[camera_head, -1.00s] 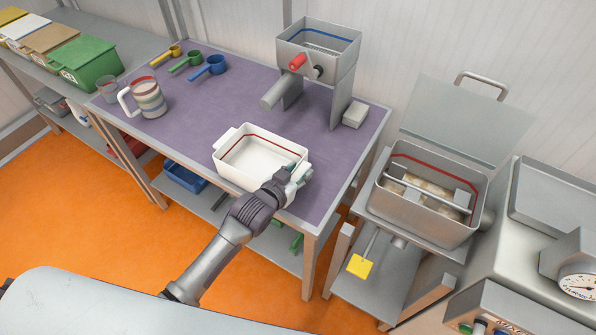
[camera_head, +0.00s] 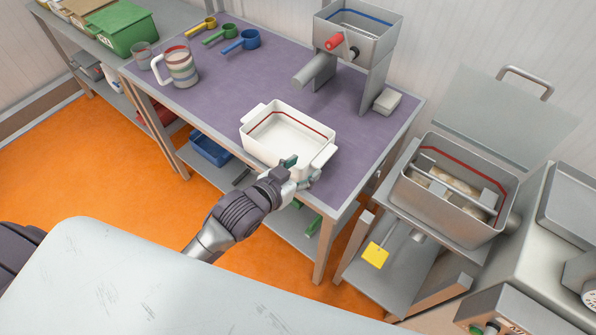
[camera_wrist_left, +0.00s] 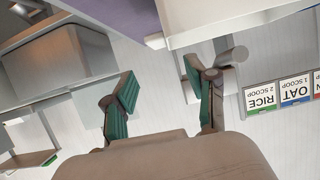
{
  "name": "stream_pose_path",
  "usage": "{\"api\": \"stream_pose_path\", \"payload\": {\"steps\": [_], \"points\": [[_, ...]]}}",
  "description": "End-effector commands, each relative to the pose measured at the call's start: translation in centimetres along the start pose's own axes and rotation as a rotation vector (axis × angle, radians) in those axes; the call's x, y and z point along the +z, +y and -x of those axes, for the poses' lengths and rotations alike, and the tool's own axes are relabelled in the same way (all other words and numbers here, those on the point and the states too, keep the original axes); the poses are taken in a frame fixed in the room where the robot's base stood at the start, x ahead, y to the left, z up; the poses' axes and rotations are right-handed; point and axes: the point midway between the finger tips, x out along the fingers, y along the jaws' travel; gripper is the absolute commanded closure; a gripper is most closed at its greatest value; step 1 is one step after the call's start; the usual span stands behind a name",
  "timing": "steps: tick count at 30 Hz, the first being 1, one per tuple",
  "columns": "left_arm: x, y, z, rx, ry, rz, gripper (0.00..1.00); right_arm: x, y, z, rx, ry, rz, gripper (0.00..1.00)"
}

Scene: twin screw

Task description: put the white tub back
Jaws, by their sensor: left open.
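The white tub (camera_head: 268,158) stands upright on the purple-topped table (camera_head: 215,88), close to its front edge. It has a red line around its inside and looks empty. Its right-end handle (camera_head: 325,155) is clear in the head view. My left gripper (camera_head: 302,170) is open at the tub's near right corner, just below that handle. I cannot tell whether it touches the tub. In the left wrist view the green-padded fingers (camera_wrist_left: 158,95) are spread with nothing between them. A white surface, likely the tub (camera_wrist_left: 215,18), shows above them. My right gripper is not in view.
A metal hopper machine (camera_head: 352,45) stands at the table's back right, with a small pale block (camera_head: 387,101) beside it. A striped jug (camera_head: 178,67) and coloured scoops (camera_head: 240,40) sit at the left. An open-lidded metal mixer (camera_head: 455,195) stands to the right. Table room is free around the tub.

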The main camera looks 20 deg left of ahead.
Motion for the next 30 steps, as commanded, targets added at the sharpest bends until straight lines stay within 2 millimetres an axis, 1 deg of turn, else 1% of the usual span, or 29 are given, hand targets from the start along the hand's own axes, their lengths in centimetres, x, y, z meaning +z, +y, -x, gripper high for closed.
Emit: {"api": "stream_pose_path", "payload": {"steps": [1,5,13,14,16,17,20,21,23,24,26,27,29,30], "points": [[0.1,0.0,0.6,0.000,-0.001,0.000,0.43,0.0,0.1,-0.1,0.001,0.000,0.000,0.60],[0.0,0.0,1.5,-0.001,-0.001,0.000,0.43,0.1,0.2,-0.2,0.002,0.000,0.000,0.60],[0.1,-0.1,1.6,-0.001,-0.003,0.000,0.43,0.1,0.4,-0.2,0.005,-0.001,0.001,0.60],[0.4,-0.1,1.5,-0.003,-0.008,0.000,0.43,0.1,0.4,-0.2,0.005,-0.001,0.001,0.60],[2.1,-0.5,0.9,-0.012,-0.038,0.002,0.43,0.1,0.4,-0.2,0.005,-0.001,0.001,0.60],[3.3,-0.8,0.5,-0.018,-0.058,0.004,0.43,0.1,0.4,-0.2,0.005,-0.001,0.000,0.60],[9.5,-1.9,-1.1,-0.047,-0.162,0.013,0.43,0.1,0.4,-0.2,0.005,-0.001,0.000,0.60],[12.9,-2.4,-1.6,-0.060,-0.217,0.016,0.43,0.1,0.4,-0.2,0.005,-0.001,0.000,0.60],[18.5,-3.0,-1.9,-0.080,-0.308,0.024,0.43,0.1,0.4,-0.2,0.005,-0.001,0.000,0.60],[22.5,-3.3,-1.8,-0.090,-0.371,0.029,0.43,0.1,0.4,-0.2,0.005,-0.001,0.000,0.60],[28.6,-3.4,-0.9,-0.103,-0.470,0.037,0.43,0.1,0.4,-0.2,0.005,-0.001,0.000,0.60],[32.5,-3.3,0.1,-0.109,-0.536,0.043,0.43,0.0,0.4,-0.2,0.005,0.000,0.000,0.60],[38.3,-2.9,2.2,-0.114,-0.636,0.051,0.43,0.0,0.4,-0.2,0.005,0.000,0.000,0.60],[41.9,-2.3,3.9,-0.114,-0.700,0.059,0.43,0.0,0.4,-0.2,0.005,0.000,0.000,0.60]]}}
